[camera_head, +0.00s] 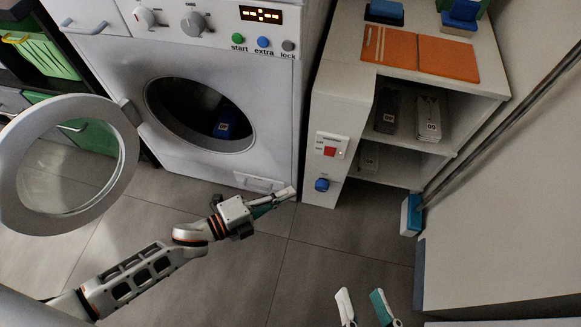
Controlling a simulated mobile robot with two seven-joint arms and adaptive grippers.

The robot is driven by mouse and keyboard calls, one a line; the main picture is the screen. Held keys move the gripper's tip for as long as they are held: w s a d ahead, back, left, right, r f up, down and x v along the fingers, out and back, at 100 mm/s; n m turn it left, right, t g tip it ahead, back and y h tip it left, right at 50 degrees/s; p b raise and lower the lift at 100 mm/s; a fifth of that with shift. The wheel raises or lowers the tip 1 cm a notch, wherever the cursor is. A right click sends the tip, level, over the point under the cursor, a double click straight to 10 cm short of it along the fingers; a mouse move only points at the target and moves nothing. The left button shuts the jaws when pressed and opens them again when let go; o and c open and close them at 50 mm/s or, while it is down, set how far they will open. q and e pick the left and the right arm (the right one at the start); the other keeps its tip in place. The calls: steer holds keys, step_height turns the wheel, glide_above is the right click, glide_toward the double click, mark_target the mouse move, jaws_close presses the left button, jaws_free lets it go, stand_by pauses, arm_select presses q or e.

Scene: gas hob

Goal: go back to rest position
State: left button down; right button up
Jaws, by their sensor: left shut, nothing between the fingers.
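My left arm comes in from the lower left. My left gripper (284,196) is shut and empty, its fingers together above the tiled floor, in front of the lower right corner of the washing machine. My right gripper (361,293) shows at the bottom edge, with only its two fingertips in view, one white and one teal. They are well apart and nothing shows between them.
The washing machine (220,60) has its round door (119,180) swung open to the left; a dark blue item (227,118) lies in the drum. Floor between is clear.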

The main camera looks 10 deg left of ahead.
arm_select(q)
steer(key=shift+r, duration=0.15)
arm_select(e)
steer(key=shift+r, duration=0.1)
